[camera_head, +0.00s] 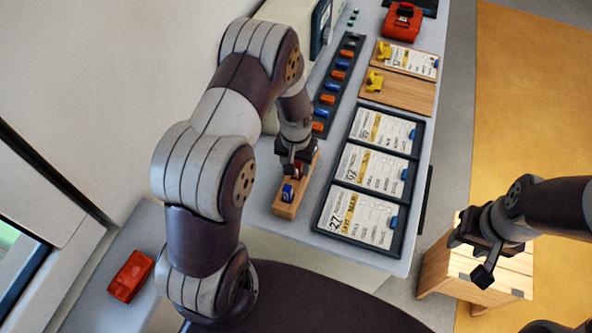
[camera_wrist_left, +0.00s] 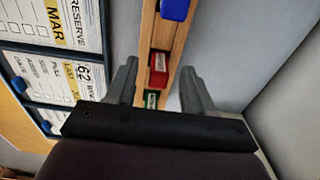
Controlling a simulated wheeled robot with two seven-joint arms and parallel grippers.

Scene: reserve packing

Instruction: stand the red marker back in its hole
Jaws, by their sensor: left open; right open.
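A narrow wooden block (camera_head: 285,211) stands on the grey counter, with blue, red and green pieces in a row along it. The red marker (camera_wrist_left: 158,70) sits in the row between the blue one (camera_wrist_left: 175,8) and the green one (camera_wrist_left: 151,97), and seems to stand in the block. How deep it sits is hidden. My left gripper (camera_head: 293,167) is over the block, open, its fingers on either side of the row around the red and green pieces, apparently not touching them. My right gripper (camera_head: 478,258) is open and empty, off the counter's right side.
A tray of reserve cards (camera_head: 318,224) lies right of the block. A dark strip with blue and orange pieces (camera_head: 331,86) runs behind it. A red case (camera_head: 128,276) lies at lower left. A wooden cabinet (camera_head: 440,270) stands below my right gripper.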

